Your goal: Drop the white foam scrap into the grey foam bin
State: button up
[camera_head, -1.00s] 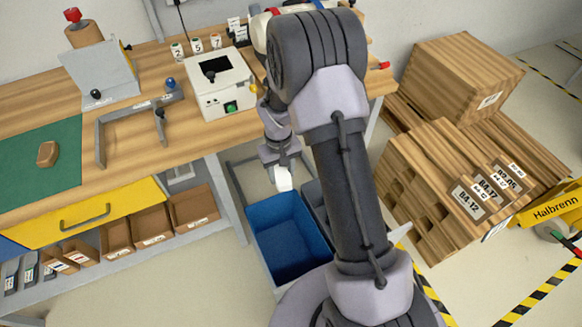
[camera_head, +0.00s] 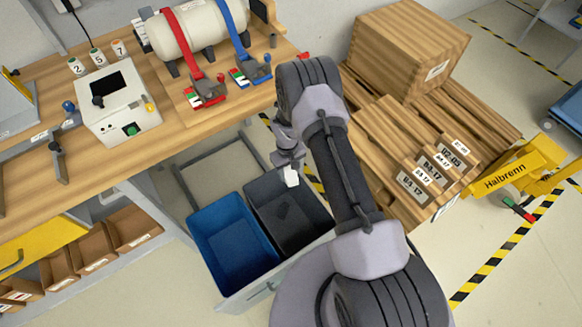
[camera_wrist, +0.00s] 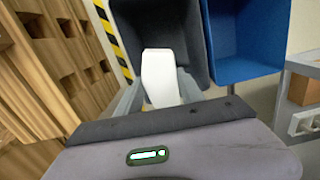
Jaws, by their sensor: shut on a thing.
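The white foam scrap (camera_head: 291,177) hangs below my gripper (camera_head: 289,168) in the head view. It also shows in the wrist view (camera_wrist: 160,75), held between the two fingers of my gripper (camera_wrist: 160,97). The gripper is shut on the scrap. The dark grey bin (camera_head: 318,226) stands on a low cart beside a blue bin. In the head view the scrap appears over the grey bin's far part; its exact height cannot be told. In the wrist view the grey bin (camera_wrist: 196,60) lies behind and beyond the scrap, partly hidden by it.
The blue bin (camera_head: 232,250) adjoins the grey bin on the left and also shows in the wrist view (camera_wrist: 245,40). A wooden workbench (camera_head: 160,140) stands at the back left. Stacked wooden crates (camera_head: 385,140) stand right of my arm. A yellow pallet truck (camera_head: 505,172) is farther right.

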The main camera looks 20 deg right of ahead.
aim_at(289, 178)
notch_tip(289, 178, down, 5)
jog(key=shift+r+b, duration=0.1)
jog(key=shift+b, duration=1.05)
jog(key=o, duration=1.4)
jog(key=r+p, duration=0.2)
jog(key=r, duration=0.3)
jog(key=r+p, duration=0.2)
jog(key=r, duration=0.4)
jog(key=r+p, duration=0.2)
jog(key=r, duration=0.4)
jog(key=shift+w+a+r, duration=0.2)
jog(key=shift+w, duration=0.2)
